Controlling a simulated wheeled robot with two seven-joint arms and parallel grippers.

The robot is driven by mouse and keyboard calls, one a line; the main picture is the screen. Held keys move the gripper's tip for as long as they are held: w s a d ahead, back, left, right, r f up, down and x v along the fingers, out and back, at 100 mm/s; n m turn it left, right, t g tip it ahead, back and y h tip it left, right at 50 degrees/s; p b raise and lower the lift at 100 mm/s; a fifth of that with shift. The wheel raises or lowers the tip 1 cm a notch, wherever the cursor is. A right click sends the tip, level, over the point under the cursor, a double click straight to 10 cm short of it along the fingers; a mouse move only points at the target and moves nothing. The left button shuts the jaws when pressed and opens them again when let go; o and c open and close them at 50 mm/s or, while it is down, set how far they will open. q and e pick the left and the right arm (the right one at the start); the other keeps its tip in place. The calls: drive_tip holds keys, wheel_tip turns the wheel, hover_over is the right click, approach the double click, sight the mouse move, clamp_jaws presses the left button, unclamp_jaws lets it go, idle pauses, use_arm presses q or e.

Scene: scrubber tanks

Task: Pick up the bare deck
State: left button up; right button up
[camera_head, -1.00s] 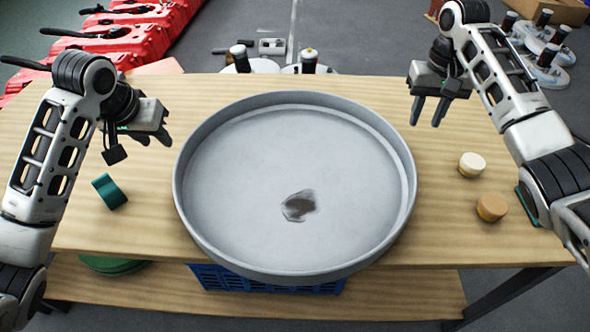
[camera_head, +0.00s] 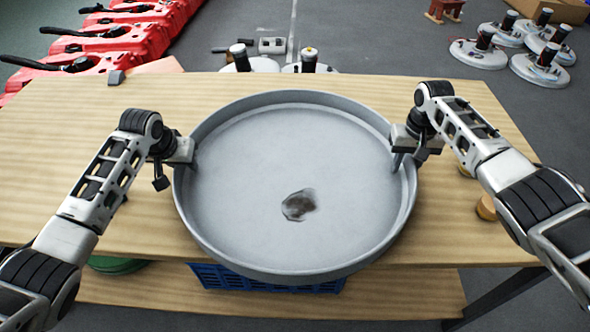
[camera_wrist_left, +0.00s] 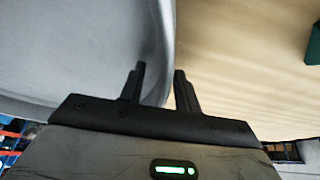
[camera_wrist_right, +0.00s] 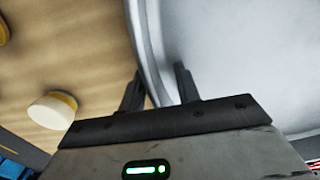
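The bare deck is a wide, shallow, round grey pan with a raised rim (camera_head: 295,268); it lies on the wooden table and has a dark patch on its floor. My left gripper (camera_head: 190,160) is at its left rim. In the left wrist view the fingers (camera_wrist_left: 160,85) stand apart, one on each side of the rim wall (camera_wrist_left: 160,50). My right gripper (camera_head: 408,160) is at the right rim. In the right wrist view its fingers (camera_wrist_right: 159,85) also stand apart around the rim wall (camera_wrist_right: 148,45). Neither gripper visibly clamps the wall.
The wooden table (camera_head: 70,120) is mostly clear around the pan. A cream and tan puck (camera_wrist_right: 52,110) and an orange puck (camera_head: 486,208) lie to the right. A teal object (camera_wrist_left: 314,45) is at the left. A blue crate (camera_head: 270,282) sits below on the lower shelf.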

use_arm(q)
clamp_jaws()
use_arm(e)
clamp_jaws()
idle(1.2)
